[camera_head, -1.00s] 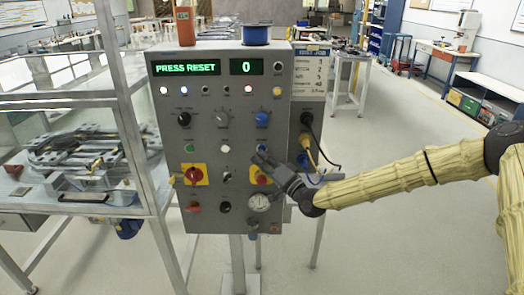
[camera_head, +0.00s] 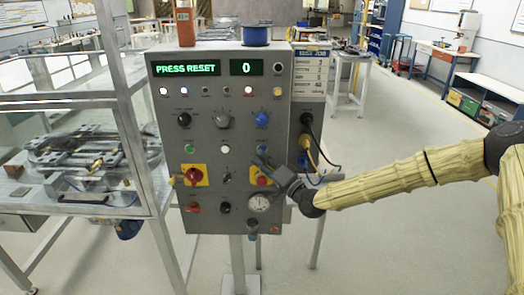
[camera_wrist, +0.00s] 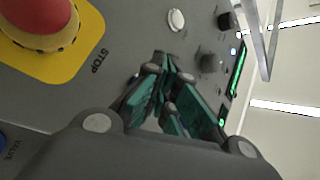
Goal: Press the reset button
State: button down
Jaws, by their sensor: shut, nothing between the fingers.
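A grey control panel (camera_head: 170,120) stands upright in the middle of the head view. Its green display (camera_head: 186,68) reads PRESS RESET, and a second display (camera_head: 246,67) reads 0. A small blue button (camera_head: 263,149) sits at the right of the middle button row; its label is too small to read. My gripper (camera_head: 259,161) is shut and empty, its fingertips just below that button, in front of the panel. In the wrist view my gripper's fingers (camera_wrist: 167,78) point at the panel and hide part of it. I cannot tell whether they touch it.
A red stop button on a yellow plate (camera_wrist: 38,25) is close to the fingers in the wrist view. A white button (camera_head: 226,149) and a green button (camera_head: 189,149) sit left of the blue one. Cables (camera_head: 310,140) hang at the panel's right. A framed track machine (camera_head: 80,170) stands left.

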jog(key=shift+w+b, duration=0.8)
jog(key=shift+b, duration=0.15)
dwell(1.0)
jog(key=shift+s, duration=0.85)
jog(key=shift+s, duration=0.1)
jog(key=shift+s, duration=2.4)
